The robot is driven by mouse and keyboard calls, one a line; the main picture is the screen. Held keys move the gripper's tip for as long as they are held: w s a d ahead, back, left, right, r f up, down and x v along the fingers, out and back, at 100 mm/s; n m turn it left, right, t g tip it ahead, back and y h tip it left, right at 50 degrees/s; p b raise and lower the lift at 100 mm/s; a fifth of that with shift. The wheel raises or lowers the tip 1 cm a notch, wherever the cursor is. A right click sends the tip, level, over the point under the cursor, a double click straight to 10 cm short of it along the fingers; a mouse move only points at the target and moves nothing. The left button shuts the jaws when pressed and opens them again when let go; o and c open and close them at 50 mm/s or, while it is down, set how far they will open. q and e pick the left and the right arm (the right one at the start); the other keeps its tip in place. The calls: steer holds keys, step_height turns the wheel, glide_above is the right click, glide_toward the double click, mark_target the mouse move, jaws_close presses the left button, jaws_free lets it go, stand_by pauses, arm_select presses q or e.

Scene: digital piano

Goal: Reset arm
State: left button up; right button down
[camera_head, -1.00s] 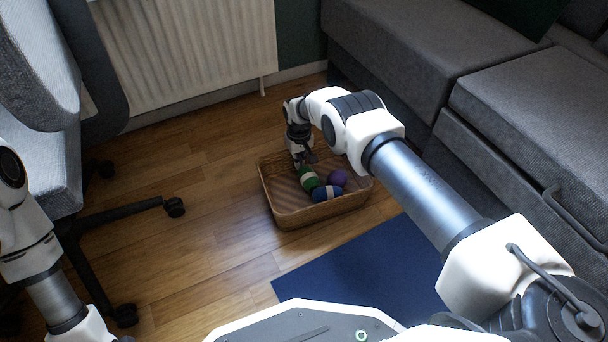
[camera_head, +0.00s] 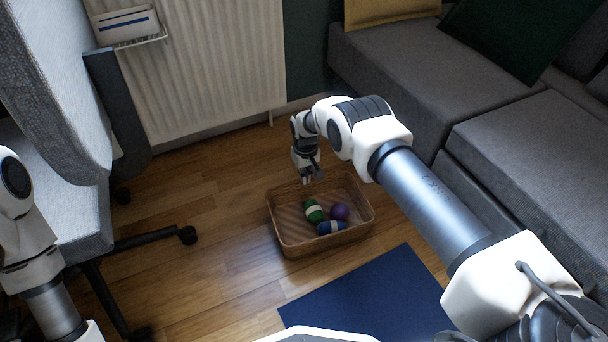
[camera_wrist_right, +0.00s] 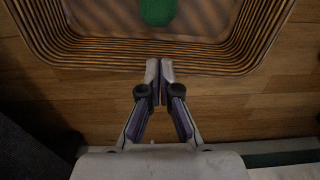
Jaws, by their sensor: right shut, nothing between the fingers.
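My right gripper (camera_head: 312,178) hangs at the far rim of the wicker basket (camera_head: 279,229) in the head view, fingers pointing down. In the right wrist view my right gripper (camera_wrist_right: 159,66) is shut with nothing between its fingertips, which overlap the basket rim (camera_wrist_right: 62,58) in the picture. Whether they touch it I cannot tell. Inside the basket lie a green and white roll (camera_head: 314,210), a purple ball (camera_head: 340,212) and a blue and white roll (camera_head: 331,228). The green one shows partly in the wrist view (camera_wrist_right: 158,10). Only my left arm shows at the left; its gripper is out of view.
A blue mat (camera_head: 372,294) lies on the wooden floor in front of the basket. A grey sofa (camera_head: 530,140) stands at the right, a radiator (camera_head: 215,65) behind, and a grey wheeled chair (camera_head: 70,190) at the left. Floor between chair and basket is clear.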

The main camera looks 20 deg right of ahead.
arm_select(q)
steer(key=shift+w+r, duration=0.1)
steer(key=shift+r, duration=0.45)
arm_select(e)
steer(key=shift+r, duration=0.55)
